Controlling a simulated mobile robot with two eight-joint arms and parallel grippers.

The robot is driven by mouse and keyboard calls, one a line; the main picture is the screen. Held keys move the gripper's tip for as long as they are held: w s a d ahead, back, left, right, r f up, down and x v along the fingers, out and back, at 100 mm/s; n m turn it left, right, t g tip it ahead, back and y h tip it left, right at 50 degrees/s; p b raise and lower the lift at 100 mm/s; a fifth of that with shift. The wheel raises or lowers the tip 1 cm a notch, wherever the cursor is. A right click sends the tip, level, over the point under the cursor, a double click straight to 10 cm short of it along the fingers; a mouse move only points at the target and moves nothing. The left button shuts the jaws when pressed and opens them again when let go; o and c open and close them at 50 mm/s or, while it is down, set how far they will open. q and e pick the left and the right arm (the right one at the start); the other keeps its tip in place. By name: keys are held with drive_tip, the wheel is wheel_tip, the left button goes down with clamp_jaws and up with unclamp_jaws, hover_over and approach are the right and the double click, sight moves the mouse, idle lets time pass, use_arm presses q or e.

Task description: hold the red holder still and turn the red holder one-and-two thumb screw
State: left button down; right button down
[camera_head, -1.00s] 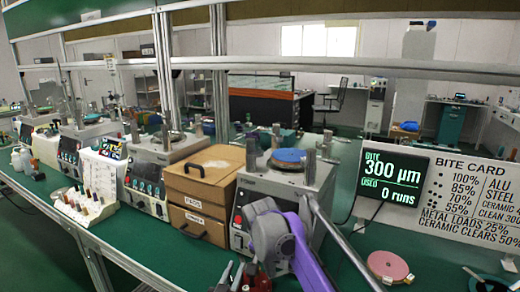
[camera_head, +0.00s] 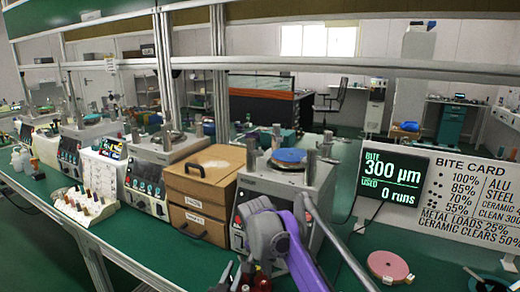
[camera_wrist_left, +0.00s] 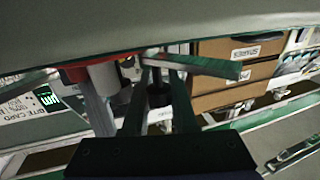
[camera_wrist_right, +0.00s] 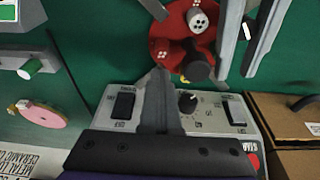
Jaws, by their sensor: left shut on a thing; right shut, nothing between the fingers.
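The red holder (camera_wrist_right: 203,22) is in the right wrist view, at top centre over the green bench. It is round and red, with a pale cylinder (camera_wrist_right: 198,20), a small red screw head (camera_wrist_right: 159,50) and a dark round knob (camera_wrist_right: 196,68). Part of its red rim (camera_wrist_left: 75,74) shows in the left wrist view. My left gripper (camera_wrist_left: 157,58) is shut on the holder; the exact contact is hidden. My right gripper (camera_wrist_right: 160,76) is shut and empty, its tips close below the small red screw head. Whether they touch it, I cannot tell. In the head view the holder is mostly cut off.
A lapping machine (camera_head: 268,183) with a blue plate stands close behind. Cardboard drawers (camera_head: 205,180) are left of it. A bite display (camera_head: 392,180) and a pink disc (camera_head: 388,265) are to the right.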

drive_tip(key=shift+s+a+r, duration=0.1)
drive_tip(key=shift+s+a, duration=0.05)
drive_tip(key=shift+a, duration=0.05)
drive_tip(key=shift+w+d+v, duration=0.1)
drive_tip(key=shift+w+v, duration=0.05)
drive_tip(key=shift+v, duration=0.8)
drive_tip(key=shift+w+d+v, duration=0.15)
drive_tip(key=shift+w+v, duration=0.05)
drive_tip(key=shift+v, duration=0.75)
drive_tip(key=shift+w+d+v, duration=0.1)
drive_tip(key=shift+w+v, duration=0.05)
drive_tip(key=shift+v, duration=0.85)
drive_tip(key=shift+r, duration=0.15)
drive_tip(key=shift+s+d+f, duration=0.1)
drive_tip(key=shift+d+f, duration=0.05)
drive_tip(key=shift+f, duration=0.85)
drive_tip(key=shift+s+d+f, duration=0.1)
drive_tip(key=shift+d+f, duration=0.1)
drive_tip(key=shift+f, duration=0.85)
drive_tip(key=shift+d+f, duration=0.15)
drive_tip(key=shift+f, duration=0.85)
drive_tip(key=shift+w, duration=0.35)
